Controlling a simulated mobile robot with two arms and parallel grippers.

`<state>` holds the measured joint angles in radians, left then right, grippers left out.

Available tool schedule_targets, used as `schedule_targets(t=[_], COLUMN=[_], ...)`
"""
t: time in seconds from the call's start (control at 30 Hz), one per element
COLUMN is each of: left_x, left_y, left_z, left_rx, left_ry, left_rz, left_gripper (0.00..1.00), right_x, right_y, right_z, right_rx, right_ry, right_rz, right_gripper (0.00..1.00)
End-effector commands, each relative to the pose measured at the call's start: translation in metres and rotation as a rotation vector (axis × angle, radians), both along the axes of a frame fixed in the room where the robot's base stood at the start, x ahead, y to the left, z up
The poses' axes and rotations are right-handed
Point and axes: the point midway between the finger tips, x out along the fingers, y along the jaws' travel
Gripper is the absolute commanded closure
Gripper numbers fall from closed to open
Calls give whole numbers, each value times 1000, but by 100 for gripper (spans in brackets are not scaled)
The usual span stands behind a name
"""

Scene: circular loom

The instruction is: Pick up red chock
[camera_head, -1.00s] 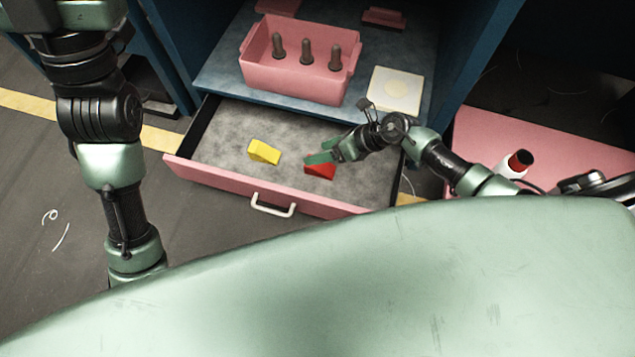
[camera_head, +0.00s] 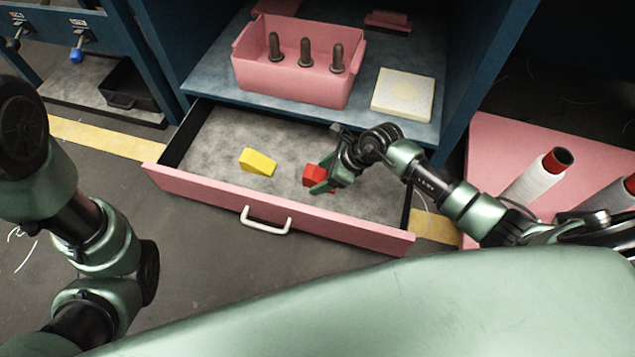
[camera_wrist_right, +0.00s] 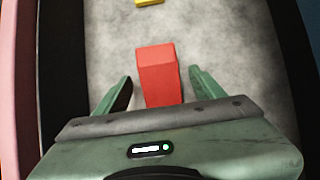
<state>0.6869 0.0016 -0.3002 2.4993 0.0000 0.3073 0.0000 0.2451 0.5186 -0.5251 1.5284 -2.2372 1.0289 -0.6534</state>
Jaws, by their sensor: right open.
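The red chock (camera_head: 312,175) lies on the grey floor of the open drawer (camera_head: 285,208), right of its middle. My right gripper (camera_head: 322,180) is inside the drawer at the chock and partly hides it in the head view. In the right wrist view, the red chock (camera_wrist_right: 158,75) lies between the two green fingers of the open gripper (camera_wrist_right: 160,88), with a visible gap on each side. My left arm shows at the left edge of the head view, but its gripper is out of the picture.
A yellow chock (camera_head: 257,162) lies left of the red one in the drawer. On the shelf above stand a pink bin (camera_head: 292,85) with three dark pegs and a pale square block (camera_head: 403,95). White-red spools (camera_head: 537,178) stand on a pink surface at right.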

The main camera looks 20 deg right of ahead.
Motion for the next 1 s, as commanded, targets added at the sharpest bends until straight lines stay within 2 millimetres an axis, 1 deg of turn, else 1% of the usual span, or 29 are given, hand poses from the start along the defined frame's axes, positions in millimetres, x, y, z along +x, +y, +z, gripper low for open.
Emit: schedule_targets(t=[0.03,0.3,0.33,0.37,0.4,0.47,0.5,0.57,0.6,0.83,1.0], left_x=[-2,-3,-3,-3,-3,-3,-3,-4,-4,-4,-3], left_y=[0,0,0,0,0,0,0,0,0,0,0], left_z=[-5,-3,-3,-3,-3,-3,-3,-3,-3,-2,5], left_rx=[0,0,1,0,0,0,0,0,0,0,0], left_ry=[-6,-10,-9,-10,-10,-10,-10,-10,-10,-10,-10], left_rz=[0,0,0,0,0,0,0,0,0,0,-1], left_gripper=[100,100,100,100,100,100,100,100,100,100,100], right_x=[2,3,3,3,3,3,2,3,3,3,3], right_y=[2,3,3,3,3,3,3,3,3,3,3], right_z=[-6,-6,-6,-6,-6,-6,-6,-6,-5,-5,7], right_rx=[2,0,0,0,0,0,0,0,1,1,1], right_ry=[-1,0,0,0,0,0,0,0,0,0,-2], right_rz=[-1,-1,-1,-1,-1,-1,-1,-1,-1,-1,0], right_gripper=[31,31,34,42,53,70,81,98,100,100,100])
